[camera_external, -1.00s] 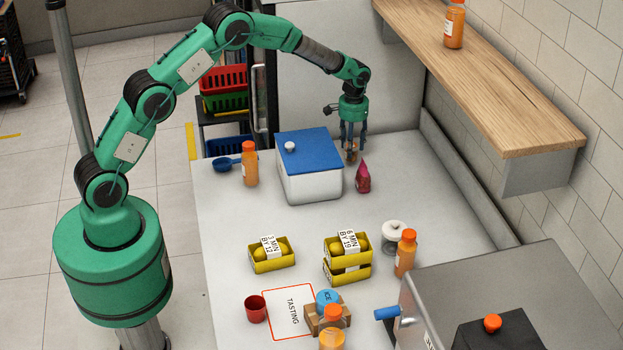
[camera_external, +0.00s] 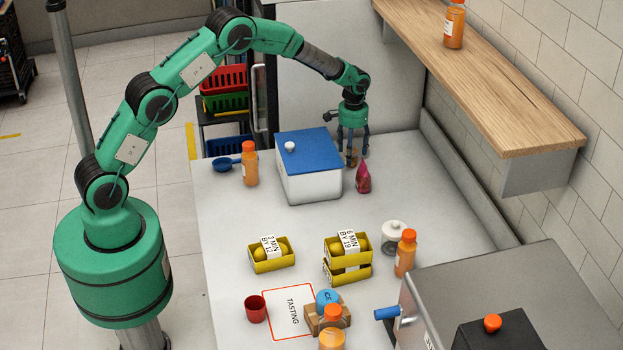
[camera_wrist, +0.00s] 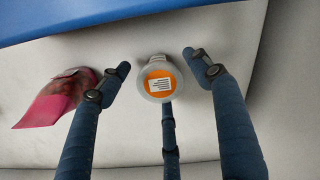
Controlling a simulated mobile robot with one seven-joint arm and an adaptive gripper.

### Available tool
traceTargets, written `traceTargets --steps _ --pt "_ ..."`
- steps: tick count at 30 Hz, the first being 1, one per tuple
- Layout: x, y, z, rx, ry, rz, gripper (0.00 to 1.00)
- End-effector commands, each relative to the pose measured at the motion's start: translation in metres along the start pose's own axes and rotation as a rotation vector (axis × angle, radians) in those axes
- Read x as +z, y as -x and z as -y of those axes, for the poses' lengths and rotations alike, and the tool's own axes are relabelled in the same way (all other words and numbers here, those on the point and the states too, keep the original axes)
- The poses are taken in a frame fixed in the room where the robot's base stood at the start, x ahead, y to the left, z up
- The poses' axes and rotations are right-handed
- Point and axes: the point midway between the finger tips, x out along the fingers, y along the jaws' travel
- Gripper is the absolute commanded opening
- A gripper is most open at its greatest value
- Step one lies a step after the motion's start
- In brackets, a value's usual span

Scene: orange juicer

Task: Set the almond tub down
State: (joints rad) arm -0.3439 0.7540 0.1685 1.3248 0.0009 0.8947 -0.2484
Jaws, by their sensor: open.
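The almond tub (camera_wrist: 160,80) shows in the wrist view as a small round tub with a grey rim and an orange top bearing a white label. In the external view my gripper (camera_external: 354,150) points down over the tub. The fingers partly hide the tub there.
A white box with a blue lid (camera_external: 309,170) stands close on the left. A pink pouch (camera_external: 363,178) is just in front of the tub. Yellow punnets (camera_external: 271,265) and an orange bottle (camera_external: 405,257) stand farther forward. The counter right of the pouch is clear.

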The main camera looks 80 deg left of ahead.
Motion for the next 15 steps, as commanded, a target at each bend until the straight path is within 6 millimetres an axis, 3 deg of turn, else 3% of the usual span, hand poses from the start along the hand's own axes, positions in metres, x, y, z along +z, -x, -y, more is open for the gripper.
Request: traceTargets --steps 8,15 --pt "0.0 0.007 0.0 0.0 0.0 -0.001 0.64" --pt "0.0 0.034 0.0 0.0 0.0 -0.002 0.64"
